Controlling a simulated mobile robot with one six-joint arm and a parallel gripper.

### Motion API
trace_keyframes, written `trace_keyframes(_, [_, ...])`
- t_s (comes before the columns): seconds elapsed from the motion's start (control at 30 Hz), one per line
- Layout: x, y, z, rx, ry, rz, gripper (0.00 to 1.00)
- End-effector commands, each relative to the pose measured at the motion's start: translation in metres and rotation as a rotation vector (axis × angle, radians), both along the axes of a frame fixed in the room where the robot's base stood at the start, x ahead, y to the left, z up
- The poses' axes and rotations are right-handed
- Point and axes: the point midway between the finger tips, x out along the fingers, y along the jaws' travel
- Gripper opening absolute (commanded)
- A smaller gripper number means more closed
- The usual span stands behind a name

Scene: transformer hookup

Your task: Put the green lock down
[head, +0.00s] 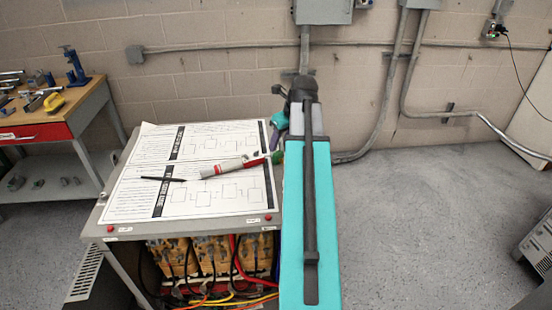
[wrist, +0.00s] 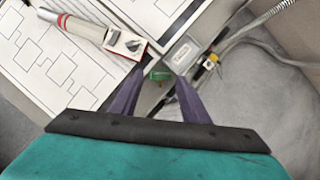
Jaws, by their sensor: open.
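In the wrist view, the small green lock (wrist: 160,75) shows between the tips of my gripper (wrist: 161,86). The two purple fingers are apart, one on each side of it. The lock appears to be over or on the grey tabletop by the edge of the printed sheet; I cannot tell whether it rests there or touches a finger. In the head view, a small green patch (head: 277,157) at the table's right edge may be the lock. My arm hides most of the gripper there.
The grey table (head: 187,232) carries printed sheets (head: 150,196), a dark pen (head: 163,179) and a white-and-red tube (head: 222,168). A small grey labelled box (wrist: 183,53) is close beyond the fingertips. Yellow units (head: 212,256) and cables fill the shelf below.

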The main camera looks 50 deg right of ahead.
Motion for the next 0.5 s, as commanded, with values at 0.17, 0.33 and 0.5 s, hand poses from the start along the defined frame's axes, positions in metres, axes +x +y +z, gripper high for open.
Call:
trace_keyframes(0.17, [0.0016,-0.0001,-0.0033,-0.001,0.0,0.001,0.42])
trace_keyframes(0.33, [0.0016,0.0001,-0.0032,0.0,0.0,0.001,0.42])
trace_keyframes(0.5, [0.0025,0.0002,-0.0048,0.0,0.0,0.001,0.42])
